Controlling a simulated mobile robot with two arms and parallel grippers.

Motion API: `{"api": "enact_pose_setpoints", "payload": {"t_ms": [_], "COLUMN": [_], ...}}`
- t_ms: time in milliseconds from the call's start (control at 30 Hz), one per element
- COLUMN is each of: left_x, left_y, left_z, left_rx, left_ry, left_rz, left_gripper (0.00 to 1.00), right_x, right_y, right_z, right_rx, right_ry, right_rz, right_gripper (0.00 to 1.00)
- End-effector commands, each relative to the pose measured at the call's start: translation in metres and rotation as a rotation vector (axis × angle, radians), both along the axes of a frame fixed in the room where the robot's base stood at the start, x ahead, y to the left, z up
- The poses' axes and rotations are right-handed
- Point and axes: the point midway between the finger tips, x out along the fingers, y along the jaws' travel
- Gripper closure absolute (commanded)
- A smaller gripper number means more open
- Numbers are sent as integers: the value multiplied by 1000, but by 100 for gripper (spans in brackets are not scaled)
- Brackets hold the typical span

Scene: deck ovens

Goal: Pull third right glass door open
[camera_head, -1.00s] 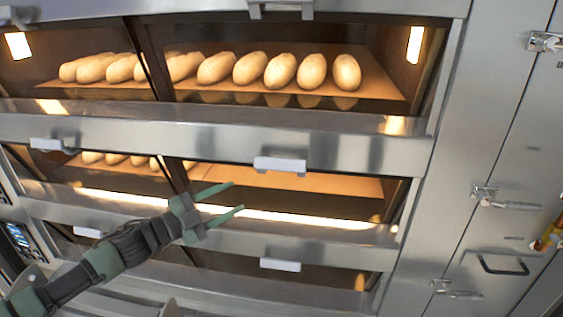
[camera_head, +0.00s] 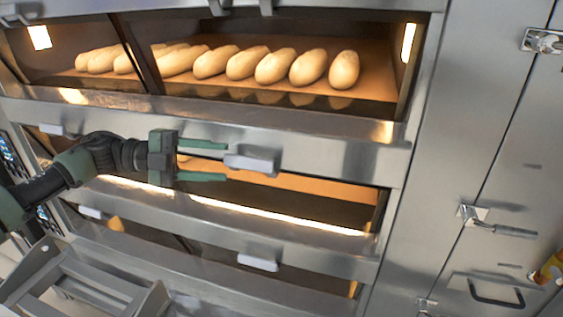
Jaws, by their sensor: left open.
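The right column of glass doors shows in the head view, stacked by deck. The upper right glass door (camera_head: 280,100) has bread behind it. Below it is a right glass door (camera_head: 310,205) with a lit, mostly bare deck, and its pale handle (camera_head: 252,160) sits on the steel band above. A lower right handle (camera_head: 258,262) sits on the band beneath. I cannot tell which door counts as third. My left gripper (camera_head: 228,161) is open, its green fingers pointing right, tips just beside the left end of the middle handle. I cannot tell whether they touch. My right gripper is not in view.
Several loaves (camera_head: 275,66) lie on the upper deck. Left-hand handles (camera_head: 93,212) sit on the neighbouring doors. A tall steel cabinet with latches (camera_head: 490,220) stands at the right, with an orange item (camera_head: 548,270) at the edge.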

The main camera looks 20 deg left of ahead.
Motion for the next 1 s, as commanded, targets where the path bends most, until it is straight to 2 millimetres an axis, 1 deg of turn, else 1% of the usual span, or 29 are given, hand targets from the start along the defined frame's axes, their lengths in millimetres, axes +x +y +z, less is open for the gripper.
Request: {"api": "enact_pose_setpoints", "payload": {"t_ms": [67, 167, 400, 467, 600, 700, 967, 1000], "left_x": [0, 2, 18, 21, 28, 30, 31, 31], "left_y": [0, -7, -42, -50, -64, -69, -69, -69], "left_z": [1, 2, -1, -3, -7, -9, -11, -10], "left_rx": [3, 2, 0, 0, 1, 2, 3, 3], "left_ry": [0, 2, 1, 0, 1, 1, 0, 0], "left_rz": [-1, -4, -5, -5, -3, -3, -2, -2], "left_gripper": [53, 53, 53, 53, 53, 53, 53, 61], "right_x": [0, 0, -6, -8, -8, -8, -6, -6], "right_y": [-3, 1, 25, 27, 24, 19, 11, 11], "right_z": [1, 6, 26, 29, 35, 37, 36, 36], "right_rx": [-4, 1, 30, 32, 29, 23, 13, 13], "right_ry": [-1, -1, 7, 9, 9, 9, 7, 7], "right_rz": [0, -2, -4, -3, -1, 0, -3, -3], "right_gripper": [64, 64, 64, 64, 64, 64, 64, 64]}}
